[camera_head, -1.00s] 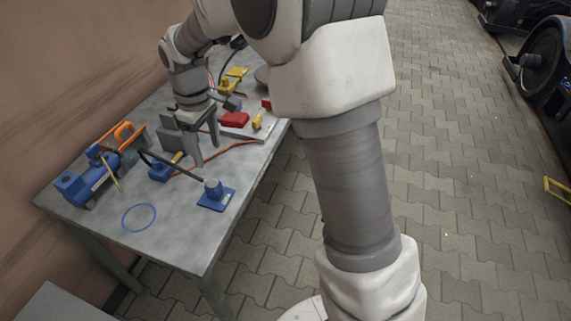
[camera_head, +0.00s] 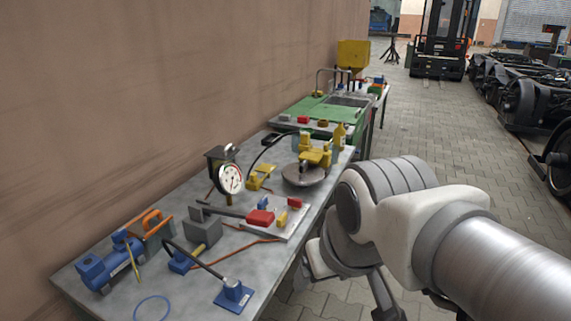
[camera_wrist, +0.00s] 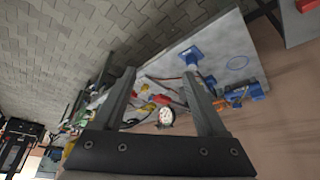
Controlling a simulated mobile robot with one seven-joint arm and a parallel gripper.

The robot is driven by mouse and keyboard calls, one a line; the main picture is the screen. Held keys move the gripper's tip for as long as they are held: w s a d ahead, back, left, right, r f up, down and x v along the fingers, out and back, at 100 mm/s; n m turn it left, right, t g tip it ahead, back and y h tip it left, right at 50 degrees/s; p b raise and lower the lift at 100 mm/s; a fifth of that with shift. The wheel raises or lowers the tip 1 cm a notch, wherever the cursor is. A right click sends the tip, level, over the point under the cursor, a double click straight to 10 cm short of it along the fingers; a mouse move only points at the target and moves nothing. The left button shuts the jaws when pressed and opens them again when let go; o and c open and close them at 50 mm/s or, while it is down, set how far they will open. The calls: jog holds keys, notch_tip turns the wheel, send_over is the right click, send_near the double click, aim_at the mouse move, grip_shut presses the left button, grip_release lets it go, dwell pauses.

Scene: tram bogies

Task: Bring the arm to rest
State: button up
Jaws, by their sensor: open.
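My arm reaches in from the lower right of the head view and is folded beside the table's right edge. In the wrist view my gripper (camera_wrist: 158,85) is open, with two grey fingers apart and nothing held between them. The workbench (camera_head: 207,271) with its tools shows past the fingers, at a distance.
The bench holds a dial gauge (camera_head: 230,178), a blue pump (camera_head: 106,265), a red block (camera_head: 260,217) and a yellow device (camera_head: 315,156). A green sink bench (camera_head: 315,109) stands behind. Paved floor (camera_head: 447,137) lies to the right, with a forklift (camera_head: 440,42) farther back.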

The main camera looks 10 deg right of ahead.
jog(key=shift+s+d+f+m, duration=0.1)
jog(key=shift+s+f+m, duration=0.05)
jog(key=shift+s, duration=0.25)
jog(key=shift+s+d+f+m, duration=0.1)
jog(key=shift+s+m, duration=0.05)
jog(key=shift+s, duration=0.2)
notch_tip(320, 180, up, 9)
jog(key=p, duration=0.9)
jog(key=shift+r, duration=0.15)
